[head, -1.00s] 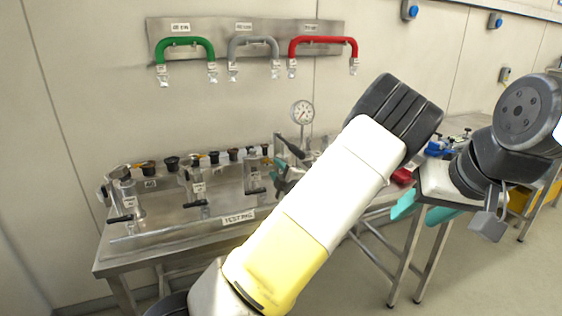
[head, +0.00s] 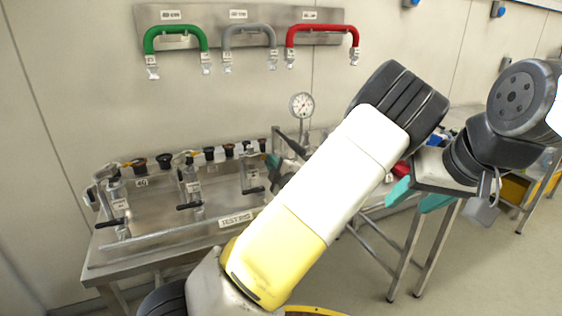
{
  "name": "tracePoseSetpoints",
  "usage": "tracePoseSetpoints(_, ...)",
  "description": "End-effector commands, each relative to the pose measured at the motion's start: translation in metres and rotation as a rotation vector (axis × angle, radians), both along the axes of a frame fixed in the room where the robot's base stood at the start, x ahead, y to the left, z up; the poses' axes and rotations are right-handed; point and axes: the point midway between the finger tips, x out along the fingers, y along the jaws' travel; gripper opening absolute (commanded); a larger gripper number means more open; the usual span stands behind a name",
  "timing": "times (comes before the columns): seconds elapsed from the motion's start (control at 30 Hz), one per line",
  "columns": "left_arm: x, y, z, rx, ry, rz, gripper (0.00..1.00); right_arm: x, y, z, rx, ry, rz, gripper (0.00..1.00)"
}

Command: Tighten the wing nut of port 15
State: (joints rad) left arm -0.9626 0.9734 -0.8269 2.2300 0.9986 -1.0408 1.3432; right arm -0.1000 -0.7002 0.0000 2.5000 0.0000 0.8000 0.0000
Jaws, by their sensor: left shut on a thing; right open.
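The test bench (head: 130,262) carries a row of ports with dark and brass-coloured caps (head: 163,160) along its back and several metal clamps with black handles (head: 190,206) in front. The port numbers are too small to read, so I cannot tell which is port 15. My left gripper (head: 272,163), with a teal finger showing, is at the right end of this row, mostly behind my own arm. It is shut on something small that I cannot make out. My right gripper (head: 418,197), with teal fingers apart, is open and empty in front of the right-hand table.
A pressure gauge (head: 301,105) stands just behind my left gripper. Green (head: 176,32), grey (head: 250,36) and red (head: 322,32) handles hang on the wall plate above. A side table with blue and red items is at the right. The floor at the lower right is clear.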

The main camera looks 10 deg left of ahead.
Motion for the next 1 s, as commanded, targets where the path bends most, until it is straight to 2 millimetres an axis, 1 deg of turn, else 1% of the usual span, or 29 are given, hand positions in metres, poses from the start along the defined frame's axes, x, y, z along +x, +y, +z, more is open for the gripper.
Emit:
tracePoseSetpoints(0.27,-0.0001,0.0,-0.0006,0.018,0.014,0.0,0.0,0.0001,0.0,-0.0001,0.0,0.0,0.0,0.48)
tracePoseSetpoints(0.47,-0.0002,0.0001,-0.0013,0.09,0.065,0.0,0.0,0.0001,0.0,-0.0001,0.0,0.0,0.0,0.48)
tracePoseSetpoints(0.67,-0.0006,0.001,-0.002,0.221,0.154,0.0,0.0,0.0001,0.0,-0.0001,0.0,0.0,0.0,0.48)
tracePoseSetpoints(1.0,-0.0015,0.002,-0.0041,0.488,0.338,0.0,0.0,0.0001,0.0,-0.0001,0.0,0.0,0.0,0.48)
